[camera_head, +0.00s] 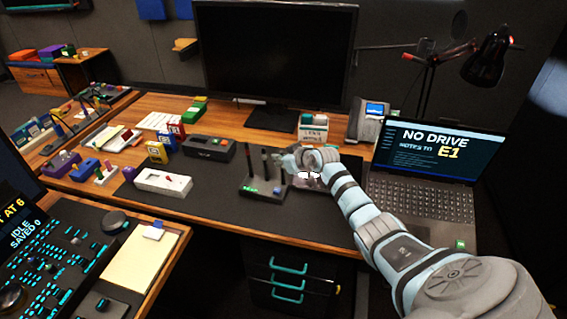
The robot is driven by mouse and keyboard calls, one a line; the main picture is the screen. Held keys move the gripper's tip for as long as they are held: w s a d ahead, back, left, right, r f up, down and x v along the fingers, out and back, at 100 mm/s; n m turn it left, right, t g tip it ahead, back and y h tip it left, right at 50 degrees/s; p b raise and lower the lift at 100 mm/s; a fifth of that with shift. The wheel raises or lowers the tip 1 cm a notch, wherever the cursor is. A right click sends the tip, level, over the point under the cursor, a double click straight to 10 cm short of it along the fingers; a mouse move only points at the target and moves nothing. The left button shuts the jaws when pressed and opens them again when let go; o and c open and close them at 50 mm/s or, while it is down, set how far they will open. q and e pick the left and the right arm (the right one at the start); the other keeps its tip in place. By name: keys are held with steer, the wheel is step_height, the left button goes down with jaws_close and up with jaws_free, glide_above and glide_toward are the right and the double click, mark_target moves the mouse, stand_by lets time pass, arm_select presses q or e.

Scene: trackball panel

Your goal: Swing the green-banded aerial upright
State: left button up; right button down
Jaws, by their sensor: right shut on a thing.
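A small black stand (262,191) with coloured tags, one green, sits on the dark desk mat near the middle. Thin dark aerials (251,166) rise from it, two of them upright. The green band is too small to make out on any of them. My right gripper (284,163) comes in from the right at the stand's right side. It is shut on the rightmost aerial, most of which it hides, so I cannot tell its tilt. My left gripper is not in view.
A laptop (440,150) stands to the right, beyond my right arm. A monitor (275,55) stands behind. A white box (162,181) and a dark box (208,148) lie left of the stand. The mat in front of the stand is clear.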

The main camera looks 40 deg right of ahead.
steer(key=c, duration=1.7)
jaws_free()
steer(key=v, duration=1.2)
